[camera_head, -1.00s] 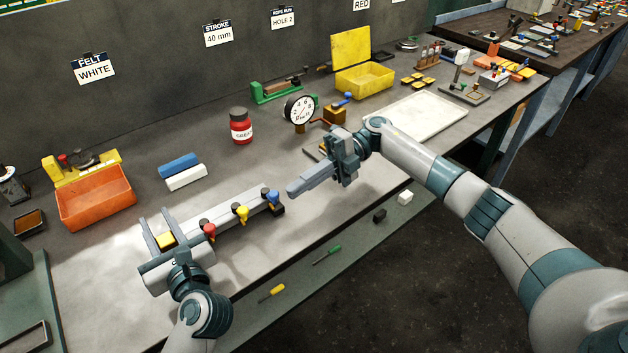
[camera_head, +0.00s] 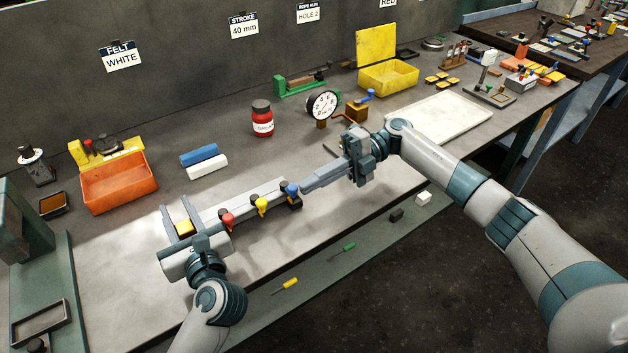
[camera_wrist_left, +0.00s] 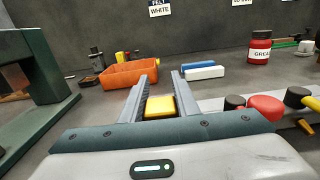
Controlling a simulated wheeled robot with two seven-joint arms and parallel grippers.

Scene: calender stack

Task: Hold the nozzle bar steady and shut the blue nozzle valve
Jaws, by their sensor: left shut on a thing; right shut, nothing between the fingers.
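The grey nozzle bar (camera_head: 242,198) lies on the bench and carries a red valve (camera_head: 227,219), a yellow valve (camera_head: 261,204) and a blue nozzle valve (camera_head: 292,190) at its right end. My left gripper (camera_head: 177,205) is shut on the yellow block (camera_head: 184,228) at the bar's left end; the block (camera_wrist_left: 160,106) shows between its fingers in the left wrist view. My right gripper (camera_head: 304,187) is shut and empty, its fingertips right beside the blue valve. I cannot tell whether they touch it.
An orange bin (camera_head: 120,188), blue and white blocks (camera_head: 206,167), a red grease jar (camera_head: 262,122) and a dial gauge (camera_head: 322,104) stand behind the bar. A white tray (camera_head: 438,118) lies to the right. The bench in front of the bar is clear.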

